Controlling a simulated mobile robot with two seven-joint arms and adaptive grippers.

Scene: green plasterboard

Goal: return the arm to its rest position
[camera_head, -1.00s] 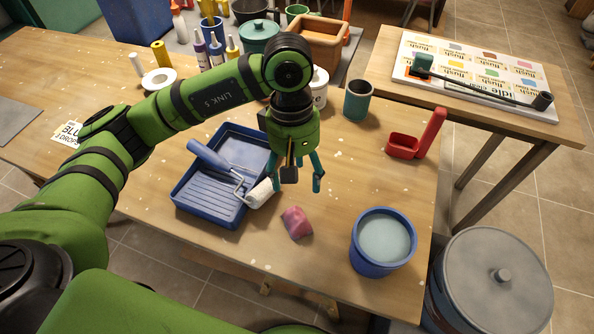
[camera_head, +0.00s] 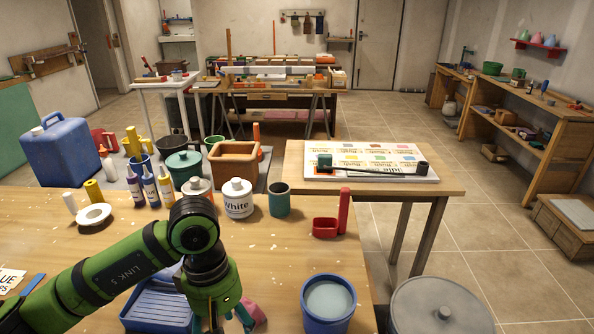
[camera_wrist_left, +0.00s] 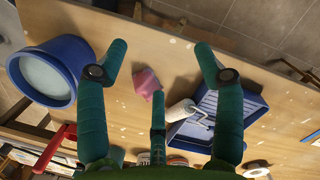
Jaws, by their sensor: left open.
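My left arm, green with black joints, reaches in from the lower left of the head view. Its left gripper (camera_head: 224,319) points down over the table beside the blue paint tray (camera_head: 158,306), its fingertips near the bottom edge. In the left wrist view the teal fingers of the gripper (camera_wrist_left: 160,48) are spread wide with nothing between them. A pink block (camera_wrist_left: 146,83) lies on the table beyond the fingers, and it shows partly behind the gripper in the head view (camera_head: 255,311). My right gripper is not in view.
A blue bucket of pale liquid (camera_head: 329,301) stands right of the gripper. A white paint pot (camera_head: 238,199), a teal cup (camera_head: 279,200) and a red holder (camera_head: 327,227) stand behind. A white roller (camera_wrist_left: 181,110) lies at the tray. Open floor shows at the right.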

